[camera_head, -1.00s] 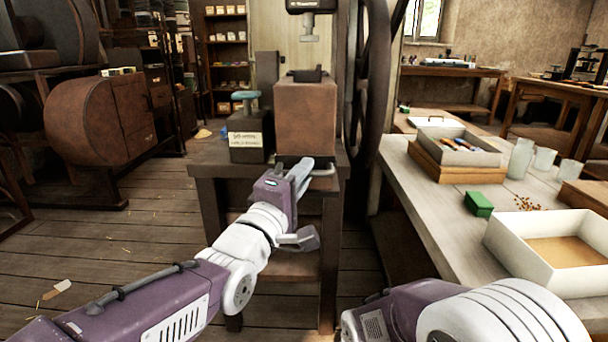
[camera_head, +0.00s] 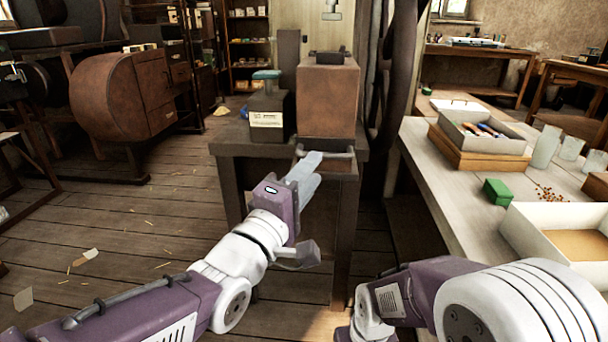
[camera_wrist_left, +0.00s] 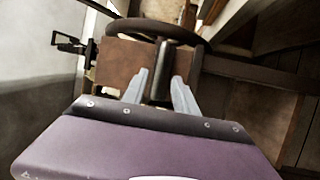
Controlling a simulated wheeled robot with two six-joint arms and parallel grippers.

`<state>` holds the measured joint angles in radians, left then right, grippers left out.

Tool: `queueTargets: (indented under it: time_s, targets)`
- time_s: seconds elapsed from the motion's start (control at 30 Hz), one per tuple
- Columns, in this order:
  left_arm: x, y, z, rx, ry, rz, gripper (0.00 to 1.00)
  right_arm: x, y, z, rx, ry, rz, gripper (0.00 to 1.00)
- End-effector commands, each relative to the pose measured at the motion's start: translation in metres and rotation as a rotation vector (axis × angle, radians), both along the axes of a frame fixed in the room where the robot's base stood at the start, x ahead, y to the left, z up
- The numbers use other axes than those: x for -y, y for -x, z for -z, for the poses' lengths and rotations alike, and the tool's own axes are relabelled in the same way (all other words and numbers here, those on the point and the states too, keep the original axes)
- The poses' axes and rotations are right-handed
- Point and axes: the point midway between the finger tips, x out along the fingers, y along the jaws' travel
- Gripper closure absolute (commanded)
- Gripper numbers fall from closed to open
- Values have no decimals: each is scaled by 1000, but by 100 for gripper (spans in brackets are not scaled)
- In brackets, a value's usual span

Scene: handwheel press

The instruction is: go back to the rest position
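My left gripper (camera_head: 316,168) is in front of the small dark press table, just below and close to the grey bar (camera_head: 328,154) on the front of the brown block (camera_head: 328,97). In the left wrist view its two pale fingers (camera_wrist_left: 160,80) stand apart, with a dark cylinder (camera_wrist_left: 160,72) showing beyond and between them. I see nothing gripped. I cannot tell exactly how far the fingers are from the bar. My right arm (camera_head: 420,300) crosses the bottom right of the head view; its gripper is out of view.
On the right, a pale bench (camera_head: 432,180) holds a grey tray (camera_head: 482,138), a green box (camera_head: 497,191), and a white box (camera_head: 535,235). Floor at left is mostly open.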

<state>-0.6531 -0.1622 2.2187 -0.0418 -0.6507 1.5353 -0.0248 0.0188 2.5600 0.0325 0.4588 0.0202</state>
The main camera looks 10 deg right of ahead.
Motion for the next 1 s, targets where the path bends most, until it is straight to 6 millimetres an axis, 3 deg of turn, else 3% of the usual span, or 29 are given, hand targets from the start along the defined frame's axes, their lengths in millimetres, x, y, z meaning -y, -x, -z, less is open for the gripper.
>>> queueTargets:
  time_s: [0.2, 0.53, 0.63, 0.73, 0.77, 0.8, 0.87, 0.93, 1.0]
  targets:
    - [-19, 24, 4, -1, -1, 0, 66, 0, 0, -11, 0, 0, 0, 64]
    - [-22, 27, 6, -1, 0, -1, 66, 0, 0, -11, 0, 0, 0, 64]
    - [-40, 11, -5, -9, -6, -57, 66, 0, 0, -26, -1, 0, 0, 64]
    - [-93, -33, -4, -79, -45, -213, 66, 0, 0, -59, 0, 0, 0, 64]
    - [-114, -46, 8, -127, -73, -269, 66, 0, 0, -68, 0, 0, 0, 64]
    - [-142, -58, 32, -206, -143, -339, 66, 0, 0, -78, 0, 0, 0, 64]
    - [-182, -65, 75, -325, -302, -419, 66, 0, 0, -90, 0, 0, 0, 64]
    - [-222, -55, 126, -469, -519, -458, 66, 0, 0, -101, 0, 0, 0, 64]
    - [-252, -31, 172, -605, -737, -425, 66, 0, 0, -108, 0, 0, 0, 64]
